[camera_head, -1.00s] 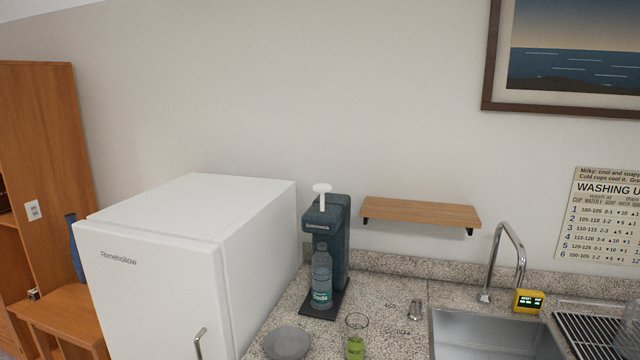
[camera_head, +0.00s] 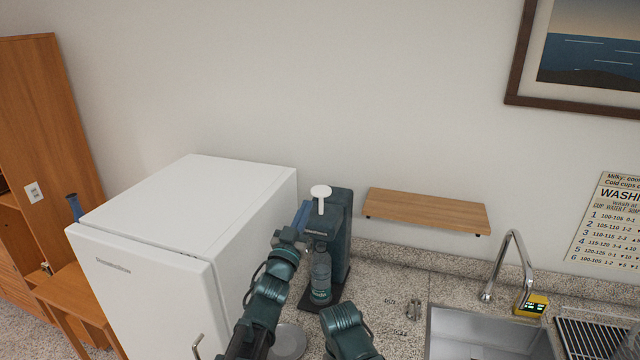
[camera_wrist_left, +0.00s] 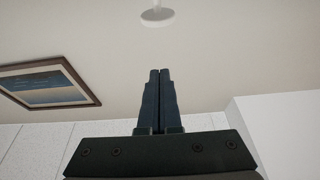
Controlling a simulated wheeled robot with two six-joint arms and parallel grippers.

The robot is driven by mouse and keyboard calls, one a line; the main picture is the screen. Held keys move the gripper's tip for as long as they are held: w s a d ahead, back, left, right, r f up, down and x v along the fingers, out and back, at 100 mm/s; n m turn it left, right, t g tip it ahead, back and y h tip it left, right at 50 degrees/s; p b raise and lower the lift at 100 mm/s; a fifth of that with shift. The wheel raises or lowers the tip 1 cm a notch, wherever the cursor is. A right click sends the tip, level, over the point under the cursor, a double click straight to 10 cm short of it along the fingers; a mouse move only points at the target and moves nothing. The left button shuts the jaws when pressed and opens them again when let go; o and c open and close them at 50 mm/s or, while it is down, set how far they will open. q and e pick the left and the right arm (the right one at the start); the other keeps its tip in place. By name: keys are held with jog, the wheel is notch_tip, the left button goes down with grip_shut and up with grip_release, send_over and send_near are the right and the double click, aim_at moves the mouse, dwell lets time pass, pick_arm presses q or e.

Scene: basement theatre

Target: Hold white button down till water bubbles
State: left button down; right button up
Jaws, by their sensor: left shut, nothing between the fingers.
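The white button (camera_head: 321,192) is a round cap on a thin stem on top of the dark soda maker (camera_head: 341,235). It stands raised. A clear bottle (camera_head: 320,275) with a teal label hangs in the machine; I see no bubbles at this size. My left gripper (camera_head: 303,214) is shut and empty, just left of the machine's top and a little below the button. In the left wrist view, the white button (camera_wrist_left: 157,18) is beyond the shut fingertips (camera_wrist_left: 159,72), apart from them. Part of my right arm shows at the bottom; its gripper is not visible.
A white fridge (camera_head: 190,215) stands close to the left of my left arm. A wooden shelf (camera_head: 427,209) is on the wall to the right. A grey bowl (camera_head: 288,343), a sink (camera_head: 485,335) and a yellow timer (camera_head: 531,305) are on the counter.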

pick_arm(q)
jog(key=shift+r, duration=0.15)
jog(key=p+x, duration=0.4)
jog(key=x, duration=0.7)
jog(key=shift+s+a+f+b, duration=0.1)
jog(key=shift+s+f+b, duration=0.15)
jog(key=shift+f+b, duration=0.9)
jog(key=shift+s+a+f+b, duration=0.1)
jog(key=shift+s+f+b, duration=0.15)
jog(key=shift+f+b, duration=0.95)
jog(key=shift+r, duration=0.15)
